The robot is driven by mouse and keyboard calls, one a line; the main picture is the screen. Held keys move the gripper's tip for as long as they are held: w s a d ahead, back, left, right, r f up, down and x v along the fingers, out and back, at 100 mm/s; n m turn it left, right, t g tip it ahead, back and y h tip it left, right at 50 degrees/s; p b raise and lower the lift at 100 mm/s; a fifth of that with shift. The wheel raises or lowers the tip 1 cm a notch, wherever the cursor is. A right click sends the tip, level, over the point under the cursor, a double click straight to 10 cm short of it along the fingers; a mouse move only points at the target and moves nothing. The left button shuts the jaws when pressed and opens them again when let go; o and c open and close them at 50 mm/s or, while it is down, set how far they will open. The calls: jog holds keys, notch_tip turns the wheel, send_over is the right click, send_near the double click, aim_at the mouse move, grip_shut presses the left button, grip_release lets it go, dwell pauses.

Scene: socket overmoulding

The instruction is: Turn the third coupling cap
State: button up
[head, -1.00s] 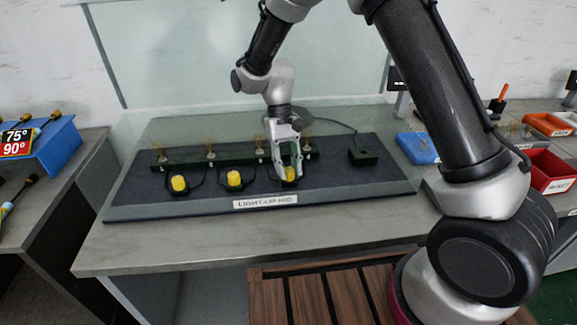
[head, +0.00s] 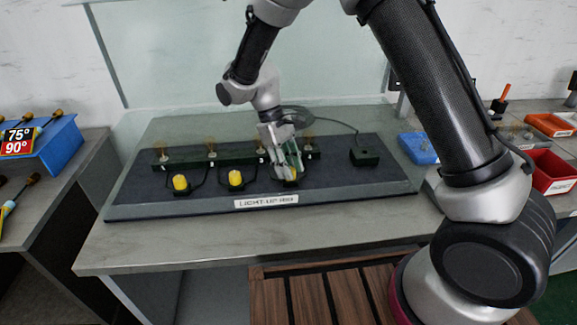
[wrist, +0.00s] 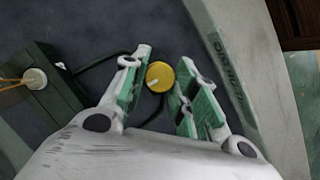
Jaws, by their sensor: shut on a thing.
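The third coupling cap (wrist: 160,76) is yellow and round with a white mark at its edge in the wrist view. My gripper (wrist: 158,85) has its green-padded fingers on either side of this cap, shut on it. In the head view my gripper (head: 288,172) leans over the rightmost yellow cap and hides most of it. Two other yellow caps, the left one (head: 180,182) and the middle one (head: 235,178), sit upright in dark holders on the rig board.
The dark rig board (head: 130,196) lies on a grey bench with a label (head: 266,201) at its front. A dark rail (head: 190,163) with several wire-tufted sockets stands behind the caps. A small black box (head: 365,156) sits at right, with a blue tray (head: 418,147) beyond.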

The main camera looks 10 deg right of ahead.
jog(key=o, duration=1)
jog(key=v, duration=1.2)
